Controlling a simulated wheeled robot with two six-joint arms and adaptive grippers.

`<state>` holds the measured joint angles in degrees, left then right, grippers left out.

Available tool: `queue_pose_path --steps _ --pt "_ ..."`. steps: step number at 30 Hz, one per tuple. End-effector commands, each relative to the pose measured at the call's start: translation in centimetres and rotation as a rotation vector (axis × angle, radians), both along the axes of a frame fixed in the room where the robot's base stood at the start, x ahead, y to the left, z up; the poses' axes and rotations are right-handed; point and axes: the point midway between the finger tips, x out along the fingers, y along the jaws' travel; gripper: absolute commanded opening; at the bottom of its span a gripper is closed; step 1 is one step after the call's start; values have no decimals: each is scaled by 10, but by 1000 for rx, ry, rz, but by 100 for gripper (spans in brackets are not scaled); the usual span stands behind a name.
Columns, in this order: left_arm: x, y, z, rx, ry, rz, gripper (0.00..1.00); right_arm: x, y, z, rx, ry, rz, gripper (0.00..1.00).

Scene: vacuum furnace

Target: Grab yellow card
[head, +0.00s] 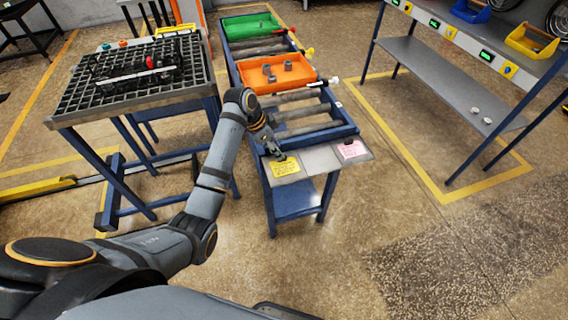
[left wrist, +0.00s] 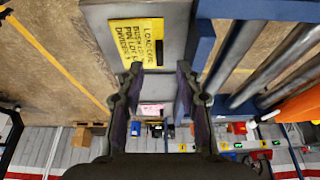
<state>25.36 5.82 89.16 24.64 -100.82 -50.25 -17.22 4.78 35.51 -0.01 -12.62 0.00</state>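The yellow card (head: 285,168) lies on the grey end shelf of the blue roller conveyor, at its left part. It has dark printed text, and in the left wrist view (left wrist: 136,40) a black piece shows at its right edge. My left gripper (head: 276,152) is at the card's far edge in the head view. In the left wrist view my left gripper (left wrist: 159,70) is open, its two fingers apart with nothing held between them. The card lies just beyond the fingertips; I cannot tell whether they touch it. My right gripper is in neither view.
A pink card (head: 352,149) lies on the same shelf to the right. An orange tray (head: 247,80) and a green tray (head: 231,28) stand on the conveyor. A grid-topped table (head: 73,112) is at the left, a shelving bench (head: 432,75) at the right.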

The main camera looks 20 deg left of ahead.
Motion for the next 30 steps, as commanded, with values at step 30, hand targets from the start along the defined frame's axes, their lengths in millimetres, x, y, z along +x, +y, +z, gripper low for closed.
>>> queue_pose_path --steps 30 --pt "7 -12 -38 0 1 0 0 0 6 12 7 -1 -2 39"
